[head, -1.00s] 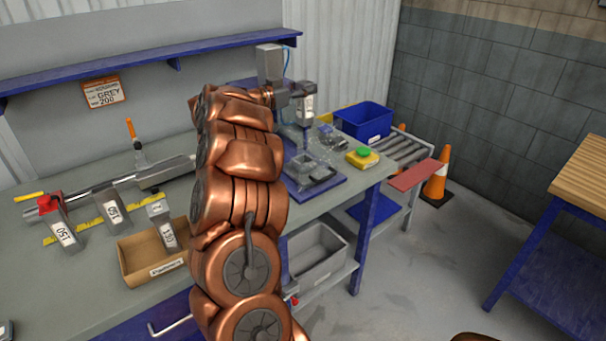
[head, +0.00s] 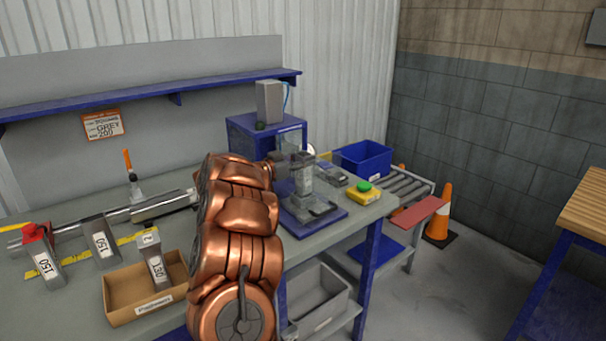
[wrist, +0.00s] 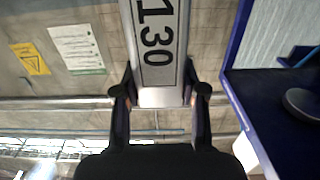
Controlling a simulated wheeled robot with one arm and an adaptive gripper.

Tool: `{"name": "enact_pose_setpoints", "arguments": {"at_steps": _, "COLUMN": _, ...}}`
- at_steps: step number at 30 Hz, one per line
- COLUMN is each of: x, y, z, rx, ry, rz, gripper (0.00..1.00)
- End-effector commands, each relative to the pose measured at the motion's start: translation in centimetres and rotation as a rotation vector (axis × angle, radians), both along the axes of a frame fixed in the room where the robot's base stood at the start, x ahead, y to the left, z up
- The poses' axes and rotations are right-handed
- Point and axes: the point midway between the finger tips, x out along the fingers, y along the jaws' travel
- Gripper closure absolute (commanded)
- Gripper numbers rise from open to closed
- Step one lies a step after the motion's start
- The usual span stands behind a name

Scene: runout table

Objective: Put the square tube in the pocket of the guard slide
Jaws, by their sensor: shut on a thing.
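My gripper (wrist: 160,97) is shut on a grey square tube (wrist: 160,75) marked 130, held between its two fingers in the wrist view. In the head view the tube (head: 303,172) stands roughly upright at the far end of my copper arm, over the guard slide. The guard slide, a fixture with a clear guard, sits on a blue base plate (head: 327,221). The tube overlaps the fixture in the picture; I cannot tell whether its lower end is in the pocket or above it. The pocket itself is hidden.
A yellow box with a green button (head: 364,191) and a blue bin (head: 362,158) stand right of the fixture. A blue cabinet (head: 245,142) is behind. Other tubes (head: 101,243) and a cardboard box (head: 118,291) lie on the left bench.

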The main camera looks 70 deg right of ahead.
Motion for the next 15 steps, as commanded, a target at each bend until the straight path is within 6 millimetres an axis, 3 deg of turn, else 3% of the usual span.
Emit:
{"name": "enact_pose_setpoints", "arguments": {"at_steps": 5, "x": 0.0, "y": 0.0, "z": -1.2, "rx": 0.001, "ry": 0.003, "rz": 0.0, "gripper": 0.99}}
{"name": "enact_pose_setpoints", "arguments": {"at_steps": 12, "x": -0.1, "y": 0.0, "z": -4.5, "rx": 0.011, "ry": 0.003, "rz": -0.001, "gripper": 1.0}}
{"name": "enact_pose_setpoints", "arguments": {"at_steps": 15, "x": -0.1, "y": 0.1, "z": -4.7, "rx": 0.012, "ry": 0.001, "rz": -0.001, "gripper": 1.0}}
